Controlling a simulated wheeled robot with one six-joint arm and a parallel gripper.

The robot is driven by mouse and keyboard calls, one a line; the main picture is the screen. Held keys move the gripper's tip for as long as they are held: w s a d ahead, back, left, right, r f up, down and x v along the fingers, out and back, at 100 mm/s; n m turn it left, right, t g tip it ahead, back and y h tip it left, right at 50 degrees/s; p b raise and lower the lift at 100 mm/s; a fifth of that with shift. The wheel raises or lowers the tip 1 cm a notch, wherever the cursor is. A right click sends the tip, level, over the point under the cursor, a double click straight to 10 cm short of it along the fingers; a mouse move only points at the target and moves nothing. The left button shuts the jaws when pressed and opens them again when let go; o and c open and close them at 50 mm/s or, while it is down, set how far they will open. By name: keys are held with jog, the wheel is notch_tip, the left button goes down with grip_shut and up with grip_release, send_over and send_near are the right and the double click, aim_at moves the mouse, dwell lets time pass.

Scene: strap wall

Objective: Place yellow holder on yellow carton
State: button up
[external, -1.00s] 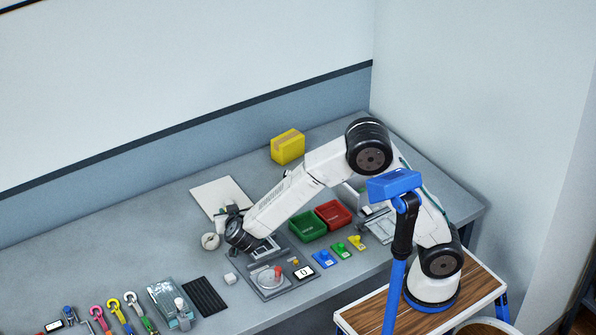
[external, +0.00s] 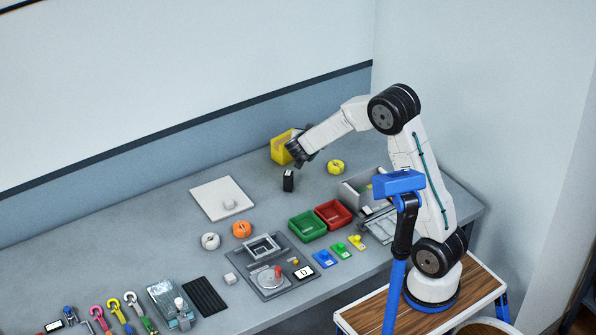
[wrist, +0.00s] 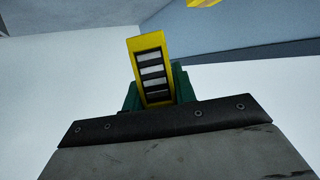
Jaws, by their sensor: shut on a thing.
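The yellow carton (external: 279,150) stands at the back of the bench, partly hidden behind my wrist in the external view. A small yellow piece at the top edge of the wrist view appears to be the carton (wrist: 205,2). My gripper (wrist: 156,90) is shut on the yellow holder (wrist: 141,43), a yellow frame with black and pale slots. The holder points up between the green fingers in the wrist view and appears apart from the carton. In the external view my wrist is right beside the carton; the fingers and the holder are hidden there.
A black block (external: 288,181) stands in front of the carton. A yellow roll (external: 336,167) lies to the right. A white panel (external: 215,193), green tray (external: 307,226), red tray (external: 333,214) and orange roll (external: 242,229) are nearer the front. The bench's back left is clear.

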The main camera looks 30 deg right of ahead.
jog(key=shift+n, duration=0.3)
jog(key=w, duration=0.5)
jog(key=w+f, duration=0.1)
jog(key=w, duration=1)
jog(key=shift+f, duration=0.35)
jog(key=shift+w+f, duration=0.2)
jog(key=shift+f, duration=1.55)
jog(key=shift+f, duration=0.1)
jog(key=o, duration=1)
jog(key=shift+o, duration=0.2)
jog(key=v, duration=1.2)
jog(key=shift+s+d, duration=0.2)
jog(key=shift+d, duration=0.05)
